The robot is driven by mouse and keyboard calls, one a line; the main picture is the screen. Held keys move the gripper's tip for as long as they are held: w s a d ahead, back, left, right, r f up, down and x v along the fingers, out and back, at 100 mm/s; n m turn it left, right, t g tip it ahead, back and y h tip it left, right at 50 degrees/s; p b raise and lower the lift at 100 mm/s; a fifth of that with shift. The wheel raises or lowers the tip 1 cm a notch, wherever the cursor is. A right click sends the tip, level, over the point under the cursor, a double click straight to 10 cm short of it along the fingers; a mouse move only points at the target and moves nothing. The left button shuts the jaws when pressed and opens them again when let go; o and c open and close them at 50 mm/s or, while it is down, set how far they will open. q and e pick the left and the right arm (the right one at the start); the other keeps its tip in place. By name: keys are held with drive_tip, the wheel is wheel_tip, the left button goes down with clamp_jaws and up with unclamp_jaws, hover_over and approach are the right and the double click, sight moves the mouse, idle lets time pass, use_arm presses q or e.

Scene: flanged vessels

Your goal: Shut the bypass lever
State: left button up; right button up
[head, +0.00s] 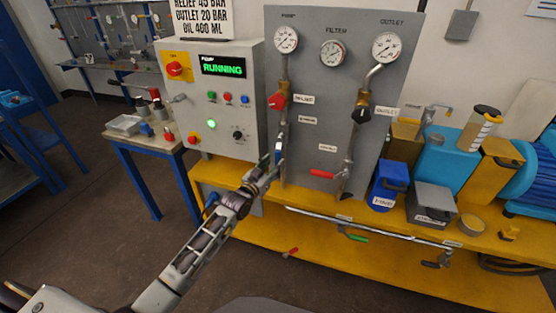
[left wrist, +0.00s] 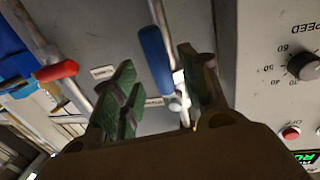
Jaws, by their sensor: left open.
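A blue-handled lever (left wrist: 156,58) sits on a pipe of the grey panel. In the left wrist view it lies between the fingers of my left gripper (left wrist: 155,100), which is open. I cannot see contact with either finger. In the head view my left gripper (head: 274,163) is at the lower left of the panel and partly covers this blue lever (head: 279,149). A lever with a red handle (head: 322,174) is on the pipe to its right; it also shows in the left wrist view (left wrist: 56,71). The small panel labels are too blurred to tell which lever is the bypass.
The grey control box (head: 212,100) with knobs and a "RUNNING" display is close left of my gripper. A red valve handle (head: 277,101) is above. A metal rail (head: 370,226) runs along the yellow bench front. Blue containers (head: 388,187) stand at right.

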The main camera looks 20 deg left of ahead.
sight(276, 160)
use_arm(q)
drive_tip(key=shift+x, duration=1.4)
drive_tip(key=shift+w+d, duration=0.1)
drive_tip(key=shift+w, duration=0.15)
drive_tip(key=shift+w+d, duration=0.1)
drive_tip(key=shift+w, duration=0.3)
drive_tip(key=shift+c, duration=1.4)
clamp_jaws()
use_arm(e)
drive_tip(key=shift+s+d, duration=0.15)
drive_tip(key=shift+s, duration=0.1)
